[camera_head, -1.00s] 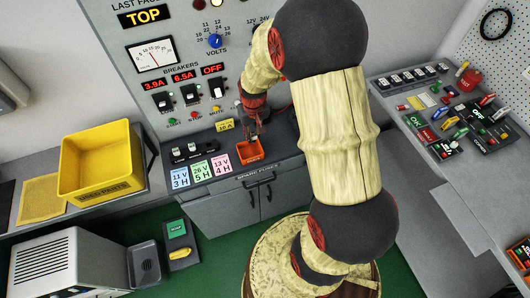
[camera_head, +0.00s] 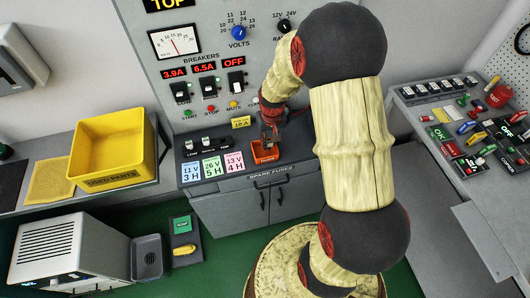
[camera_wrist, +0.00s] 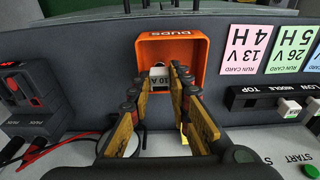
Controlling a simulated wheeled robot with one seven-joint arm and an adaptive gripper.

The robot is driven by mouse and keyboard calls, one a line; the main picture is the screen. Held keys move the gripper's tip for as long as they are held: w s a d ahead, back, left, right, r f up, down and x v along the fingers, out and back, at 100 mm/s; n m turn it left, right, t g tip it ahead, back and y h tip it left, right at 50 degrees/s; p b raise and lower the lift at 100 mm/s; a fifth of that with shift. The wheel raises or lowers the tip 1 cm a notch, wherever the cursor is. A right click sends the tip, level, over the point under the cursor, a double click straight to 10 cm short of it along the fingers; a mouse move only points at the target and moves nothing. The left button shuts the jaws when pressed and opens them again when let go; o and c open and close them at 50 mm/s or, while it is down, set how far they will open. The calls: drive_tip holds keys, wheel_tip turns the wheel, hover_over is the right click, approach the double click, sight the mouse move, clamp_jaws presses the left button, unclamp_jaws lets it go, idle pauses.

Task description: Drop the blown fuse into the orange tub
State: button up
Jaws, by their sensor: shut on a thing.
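The orange tub (camera_head: 264,156) stands on the grey counter below the breaker panel; in the wrist view the tub (camera_wrist: 198,64) is marked DUDS. My gripper (camera_head: 268,140) is just above it. In the wrist view, my gripper (camera_wrist: 160,84) is shut on a small pale fuse (camera_wrist: 159,73) marked 10 A. The fuse shows against the tub's opening, between the fingertips. Its height over the tub floor is hard to tell. The fuse is too small to make out in the head view.
A yellow used-parts bin (camera_head: 113,150) stands to the left. Run cards (camera_head: 212,168) lie left of the tub, with a row of switches (camera_head: 208,143) behind them. Red and black leads (camera_wrist: 40,145) show in the wrist view. The right bench (camera_head: 460,120) is crowded with small parts.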

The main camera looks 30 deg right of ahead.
drive_tip(key=o, duration=1)
drive_tip(key=shift+r, duration=0.1)
drive_tip(key=r, duration=0.4)
drive_tip(key=s+r, duration=0.1)
drive_tip(key=r, duration=0.6)
drive_tip(key=shift+s+a+r, duration=0.2)
drive_tip(key=shift+r, duration=0.2)
